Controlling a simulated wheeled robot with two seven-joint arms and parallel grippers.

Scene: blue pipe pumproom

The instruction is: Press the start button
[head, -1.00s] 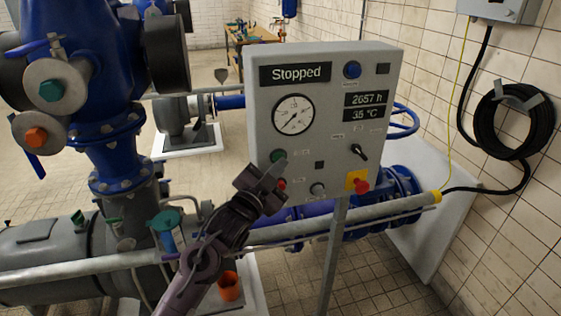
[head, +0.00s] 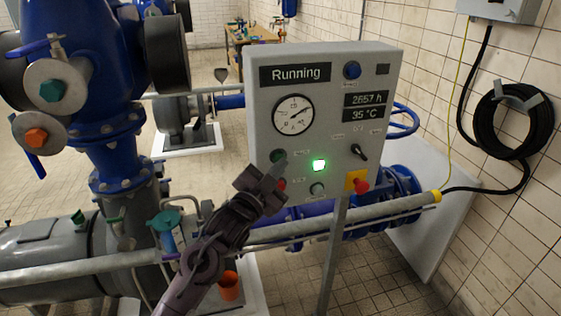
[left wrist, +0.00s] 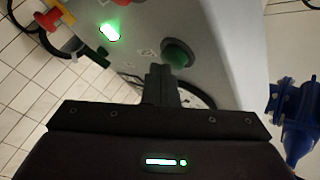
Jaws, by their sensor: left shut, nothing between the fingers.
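The grey control panel (head: 382,85) stands in the middle of the head view. Its display (head: 295,74) reads "Running". The green start button (head: 278,156) is on the panel's lower left; it shows larger in the left wrist view (left wrist: 178,53). A green lamp (head: 319,165) to its right is lit, and it glows in the left wrist view too (left wrist: 109,32). My left gripper (head: 281,166) is shut and empty, its tips right at the start button. I cannot tell whether they touch it. My right gripper is not in view.
A red button (head: 280,184) sits just below the start button, partly behind my gripper. A red emergency knob on a yellow plate (head: 356,182) and a black selector switch (head: 359,151) are to the right. Blue pump pipework (head: 112,150) stands at the left.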

